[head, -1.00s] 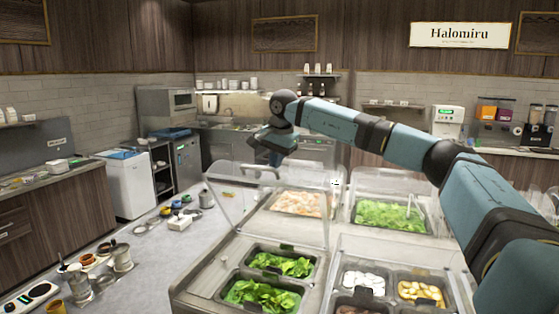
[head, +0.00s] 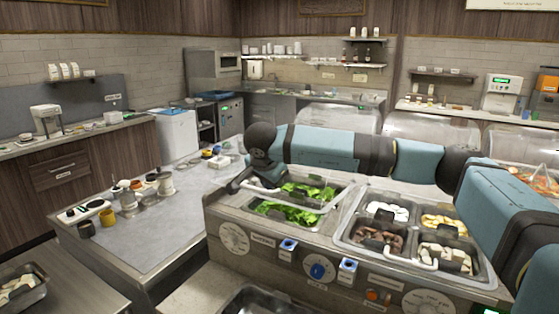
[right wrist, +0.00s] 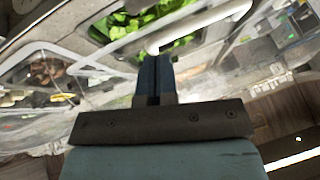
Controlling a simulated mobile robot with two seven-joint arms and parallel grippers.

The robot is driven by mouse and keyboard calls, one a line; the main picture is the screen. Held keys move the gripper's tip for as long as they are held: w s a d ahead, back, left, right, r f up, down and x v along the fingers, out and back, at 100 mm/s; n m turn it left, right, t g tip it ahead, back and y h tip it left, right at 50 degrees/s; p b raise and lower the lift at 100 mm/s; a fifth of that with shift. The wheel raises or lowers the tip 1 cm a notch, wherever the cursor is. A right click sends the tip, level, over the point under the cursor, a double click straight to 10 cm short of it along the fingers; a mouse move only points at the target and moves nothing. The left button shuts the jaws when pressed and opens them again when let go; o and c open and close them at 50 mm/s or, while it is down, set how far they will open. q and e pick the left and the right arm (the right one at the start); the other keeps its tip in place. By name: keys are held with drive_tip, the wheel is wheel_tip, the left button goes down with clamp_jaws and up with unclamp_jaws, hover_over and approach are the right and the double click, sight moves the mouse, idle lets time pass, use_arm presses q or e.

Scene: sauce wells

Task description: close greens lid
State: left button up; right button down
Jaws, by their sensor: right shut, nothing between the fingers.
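The clear greens lid (head: 323,209) is low over the wells with leafy greens (head: 285,212). Its pale handle (head: 262,187) is at the left, beside my right gripper (head: 236,186). I cannot tell whether the lid's front edge rests on the counter rim. In the right wrist view, my right gripper (right wrist: 154,60) is shut and empty, its fingers close to the white handle bar (right wrist: 200,27). The greens (right wrist: 150,22) show behind the bar. Contact between fingers and handle cannot be made out. My left gripper is not in view.
A neighbouring clear-lidded section with several wells has a white handle (head: 410,260) at its front. Knobs, including a blue one (head: 319,271), line the counter front. A grey side counter (head: 130,245) with jars and cups lies left. Curved glass covers (head: 430,128) stand behind my arm.

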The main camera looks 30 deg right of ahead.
drive_tip(key=f+b, duration=0.1)
drive_tip(key=f, duration=0.2)
drive_tip(key=a+f+b, duration=0.1)
drive_tip(key=f+b, duration=0.1)
drive_tip(key=f, duration=0.2)
drive_tip(key=s+f+b, duration=0.1)
drive_tip(key=f, duration=0.2)
drive_tip(key=shift+a+f, duration=0.4)
drive_tip(key=shift+s+f+b, duration=0.25)
drive_tip(key=shift+f+b, duration=0.05)
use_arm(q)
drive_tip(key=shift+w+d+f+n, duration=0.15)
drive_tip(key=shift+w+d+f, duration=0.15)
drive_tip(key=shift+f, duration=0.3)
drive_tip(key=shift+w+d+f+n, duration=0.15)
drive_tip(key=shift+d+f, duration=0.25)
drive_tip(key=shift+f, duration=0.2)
use_arm(e)
drive_tip(key=shift+a, duration=0.1)
